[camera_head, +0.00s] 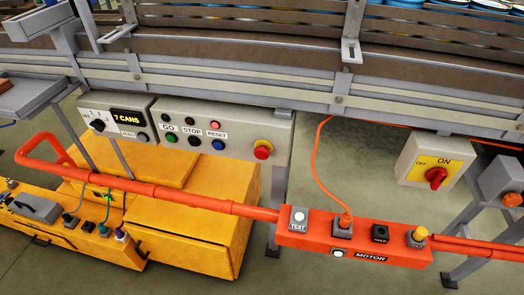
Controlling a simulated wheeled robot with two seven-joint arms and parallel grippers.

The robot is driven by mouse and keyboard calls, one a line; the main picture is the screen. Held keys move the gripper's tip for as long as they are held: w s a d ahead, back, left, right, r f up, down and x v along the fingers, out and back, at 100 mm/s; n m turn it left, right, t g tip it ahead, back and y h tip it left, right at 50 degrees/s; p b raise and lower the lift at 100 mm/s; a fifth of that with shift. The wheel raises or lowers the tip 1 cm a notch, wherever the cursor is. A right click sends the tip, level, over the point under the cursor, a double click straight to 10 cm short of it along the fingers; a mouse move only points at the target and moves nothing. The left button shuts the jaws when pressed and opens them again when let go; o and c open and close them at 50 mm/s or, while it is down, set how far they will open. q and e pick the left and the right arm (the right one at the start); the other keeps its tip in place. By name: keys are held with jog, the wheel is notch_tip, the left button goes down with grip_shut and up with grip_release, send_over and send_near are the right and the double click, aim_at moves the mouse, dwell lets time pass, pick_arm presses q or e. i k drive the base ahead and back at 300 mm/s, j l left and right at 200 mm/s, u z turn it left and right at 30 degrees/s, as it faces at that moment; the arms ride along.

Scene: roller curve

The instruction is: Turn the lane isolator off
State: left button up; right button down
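The lane isolator (411,154) is a pale grey box with a yellow face plate, mounted under the conveyor at the right. A red rotary knob (436,177) sits on the plate, with ON printed above it and OFF to its left. The knob is small, and I cannot clearly tell which mark it points to. Nothing covers the isolator. Neither of my grippers is in view.
An orange rail with a MOTOR control box (355,241) crosses in front, below the isolator. Left are a GO/STOP/RESET panel (232,112) with a red emergency button (263,149), and a "7 CANS" counter panel (151,104). The conveyor frame (300,95) runs above.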

aim_at(437, 176)
jog(key=z, duration=1.45)
